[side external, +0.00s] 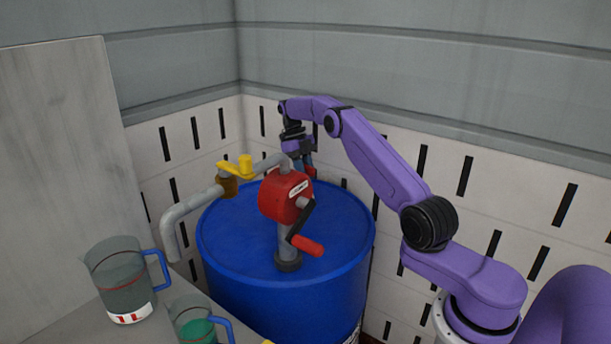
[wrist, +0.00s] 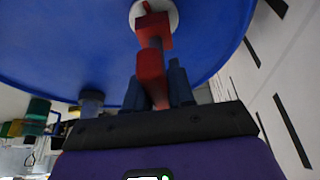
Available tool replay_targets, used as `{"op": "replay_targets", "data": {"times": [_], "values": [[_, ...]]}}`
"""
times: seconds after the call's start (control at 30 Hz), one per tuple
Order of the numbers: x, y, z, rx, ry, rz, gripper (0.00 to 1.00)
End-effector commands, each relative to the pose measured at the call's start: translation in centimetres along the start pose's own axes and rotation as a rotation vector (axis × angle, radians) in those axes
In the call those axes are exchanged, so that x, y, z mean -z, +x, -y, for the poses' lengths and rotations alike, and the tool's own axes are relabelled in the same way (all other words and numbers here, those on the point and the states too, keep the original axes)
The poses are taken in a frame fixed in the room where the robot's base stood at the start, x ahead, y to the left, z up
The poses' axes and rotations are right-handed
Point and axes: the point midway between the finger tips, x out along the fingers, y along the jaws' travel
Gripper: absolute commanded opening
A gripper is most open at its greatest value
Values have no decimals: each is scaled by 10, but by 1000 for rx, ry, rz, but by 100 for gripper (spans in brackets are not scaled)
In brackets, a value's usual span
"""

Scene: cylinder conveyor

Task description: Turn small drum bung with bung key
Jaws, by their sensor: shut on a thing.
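The blue drum (side external: 235,240) stands in the corner, and its blue lid (wrist: 75,45) fills the upper part of the wrist view. My gripper (side external: 304,160) is over the far side of the lid, partly hidden behind the red pump. In the wrist view the blue fingers of my gripper (wrist: 158,88) are shut on the red bung key (wrist: 151,66). The key's far end lies over the small pale round bung (wrist: 173,14) and hides part of it. I cannot tell whether the key is seated in it. The bung is hidden in the side view.
A red hand-crank pump (side external: 280,197) stands on the drum, with a grey pipe (side external: 187,208) and yellow valve handle (side external: 240,165) at left. A clear jug (side external: 122,275) and a jug of green liquid (side external: 196,325) stand front left. Slotted walls are close behind the drum.

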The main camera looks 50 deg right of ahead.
Motion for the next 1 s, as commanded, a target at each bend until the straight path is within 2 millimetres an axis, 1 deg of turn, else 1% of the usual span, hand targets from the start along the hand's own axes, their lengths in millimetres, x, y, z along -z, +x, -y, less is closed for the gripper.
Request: {"op": "replay_targets", "data": {"times": [0.03, 0.1, 0.6, 0.8, 1.0], "values": [[2, -7, -1, 0, 2, 5, 0], [3, -10, -1, 0, 1, 5, 0], [11, -28, 0, 1, 1, 4, 0], [14, -34, 0, 1, 0, 4, 0], [14, -34, 0, 1, 0, 3, 0]]}}
